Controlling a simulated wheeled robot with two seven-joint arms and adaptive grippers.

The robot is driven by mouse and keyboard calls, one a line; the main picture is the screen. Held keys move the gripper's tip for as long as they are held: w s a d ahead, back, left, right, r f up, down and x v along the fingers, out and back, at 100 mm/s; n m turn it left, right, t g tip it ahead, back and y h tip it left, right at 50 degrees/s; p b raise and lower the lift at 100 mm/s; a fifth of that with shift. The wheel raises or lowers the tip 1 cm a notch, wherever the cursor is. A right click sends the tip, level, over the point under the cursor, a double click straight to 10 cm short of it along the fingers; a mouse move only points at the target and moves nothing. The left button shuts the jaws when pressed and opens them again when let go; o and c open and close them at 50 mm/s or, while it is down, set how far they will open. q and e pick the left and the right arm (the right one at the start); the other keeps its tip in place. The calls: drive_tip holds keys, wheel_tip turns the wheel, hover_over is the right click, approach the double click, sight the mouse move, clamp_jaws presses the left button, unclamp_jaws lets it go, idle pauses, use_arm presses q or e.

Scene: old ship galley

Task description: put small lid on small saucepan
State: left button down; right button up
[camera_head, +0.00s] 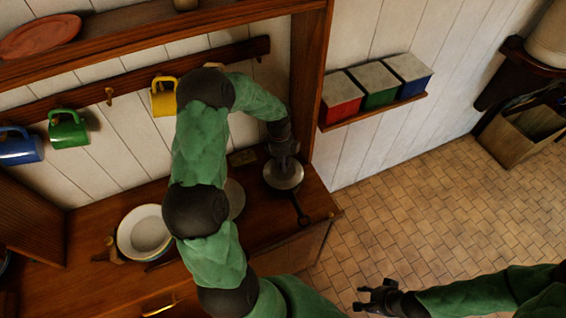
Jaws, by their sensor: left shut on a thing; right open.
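My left gripper (284,160) points down at the right end of the wooden counter. It is shut on the small lid (285,180), a round grey metal disc seen from above. A dark handle (299,208) sticks out from beneath the lid towards the front, apparently that of the small saucepan. The lid hides the pan's body, and I cannot tell whether the lid touches its rim. My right gripper (376,298) is open and empty, low in the view over the tiled floor.
A white bowl-like vessel (144,232) stands on the counter (90,220) at left. A grey round thing (235,198) is partly hidden by my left arm. Blue (20,147), green (68,129) and yellow (163,98) mugs hang behind. Coloured boxes (379,86) sit on a wall shelf.

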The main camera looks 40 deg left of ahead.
use_arm(q)
drive_tip(key=shift+f, duration=0.4)
idle(0.4)
drive_tip(key=c, duration=0.9)
unclamp_jaws()
drive_tip(key=shift+o, duration=0.2)
drive_tip(key=shift+r, duration=0.1)
drive_tip(key=shift+r+p, duration=2.15)
drive_tip(key=shift+r, duration=1.3)
